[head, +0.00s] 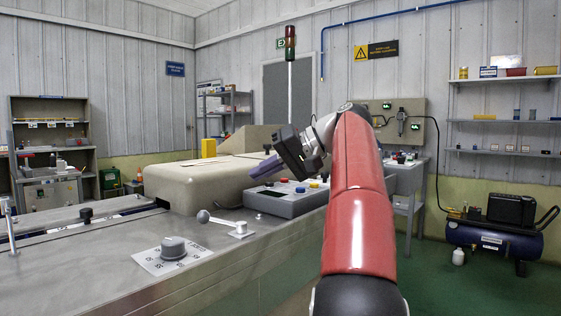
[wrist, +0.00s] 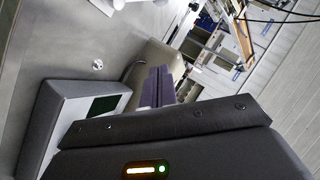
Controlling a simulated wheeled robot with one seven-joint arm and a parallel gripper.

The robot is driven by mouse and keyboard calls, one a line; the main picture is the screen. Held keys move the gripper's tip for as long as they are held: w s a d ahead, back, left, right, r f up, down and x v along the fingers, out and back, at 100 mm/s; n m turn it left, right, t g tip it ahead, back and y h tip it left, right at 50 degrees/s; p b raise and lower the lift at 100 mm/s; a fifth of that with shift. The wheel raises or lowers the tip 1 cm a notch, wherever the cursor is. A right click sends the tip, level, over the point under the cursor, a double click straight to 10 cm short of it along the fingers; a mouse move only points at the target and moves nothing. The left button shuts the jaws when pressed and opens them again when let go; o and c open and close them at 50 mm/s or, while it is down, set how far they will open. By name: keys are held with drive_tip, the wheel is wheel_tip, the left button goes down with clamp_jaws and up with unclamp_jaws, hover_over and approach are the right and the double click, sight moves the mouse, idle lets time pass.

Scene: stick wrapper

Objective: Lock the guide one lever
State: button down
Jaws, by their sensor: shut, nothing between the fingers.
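A lever with a grey ball knob (head: 203,216) lies low over the steel deck, its arm running right to a small pivot plate (head: 240,230). A black knob (head: 86,214) stands by a guide rail at the left. No label tells which one is guide one's lever. My gripper (head: 266,168), with purple fingers, is above and to the right of the ball knob, near the button box, and apart from both. Its fingers (wrist: 157,86) are shut and empty in the wrist view. A small pale knob (wrist: 97,65) shows on the deck there; I cannot tell which part it is.
The grey button box (head: 286,201) stands on the deck below my gripper. A beige machine cover (head: 198,184) rises behind the lever. A dial on a marked plate (head: 172,249) sits nearer. The deck around the lever is mostly bare.

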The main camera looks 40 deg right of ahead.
drive_tip(key=shift+s+d+r, duration=0.45)
drive_tip(key=shift+s+d, duration=0.1)
drive_tip(key=shift+d, duration=0.1)
drive_tip(key=shift+s+d+r, duration=0.4)
drive_tip(key=shift+s+d, duration=0.1)
drive_tip(key=shift+d, duration=0.15)
